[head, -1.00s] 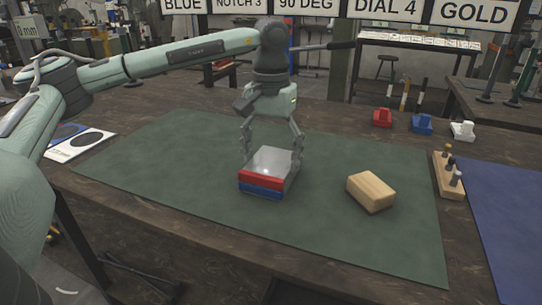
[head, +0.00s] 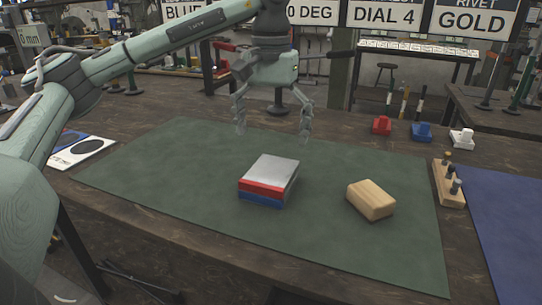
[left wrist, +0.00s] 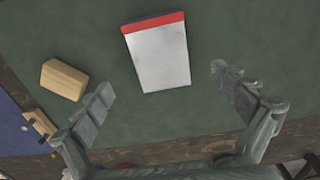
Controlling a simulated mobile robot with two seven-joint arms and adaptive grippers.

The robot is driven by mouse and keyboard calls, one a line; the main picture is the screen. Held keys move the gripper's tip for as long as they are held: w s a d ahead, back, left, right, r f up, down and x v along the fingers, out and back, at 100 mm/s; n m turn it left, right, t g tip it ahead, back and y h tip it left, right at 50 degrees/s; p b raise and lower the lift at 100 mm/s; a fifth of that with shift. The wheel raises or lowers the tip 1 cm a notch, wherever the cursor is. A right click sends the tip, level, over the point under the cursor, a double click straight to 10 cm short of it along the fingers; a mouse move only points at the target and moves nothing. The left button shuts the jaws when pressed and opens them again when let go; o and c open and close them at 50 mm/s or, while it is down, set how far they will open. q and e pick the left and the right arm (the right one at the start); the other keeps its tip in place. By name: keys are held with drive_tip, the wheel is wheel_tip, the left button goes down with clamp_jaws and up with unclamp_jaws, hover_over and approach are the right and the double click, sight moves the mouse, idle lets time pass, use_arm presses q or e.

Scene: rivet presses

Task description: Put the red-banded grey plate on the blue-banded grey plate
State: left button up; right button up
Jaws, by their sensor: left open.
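The red-banded grey plate (head: 271,171) lies on top of the blue-banded grey plate (head: 261,200) on the green mat. Their edges look roughly flush, with the red band directly above the blue band. In the left wrist view the red-banded plate (left wrist: 159,58) shows its grey top, and a thin strip of the blue-banded plate (left wrist: 150,18) shows beyond the red band. My left gripper (head: 272,132) is open and empty, above and behind the stack, apart from it. Its two fingers also show spread in the left wrist view (left wrist: 163,88). My right gripper is not in view.
A wooden block (head: 371,200) lies on the green mat (head: 180,180) to the right of the plates. A wooden peg holder (head: 449,186) stands at the mat's right edge, beside a blue mat (head: 515,220). Red, blue and white small blocks (head: 422,132) stand behind. The mat's left part is clear.

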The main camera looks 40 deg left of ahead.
use_arm(q)
wheel_tip(320, 180, up, 5)
idle(0.6)
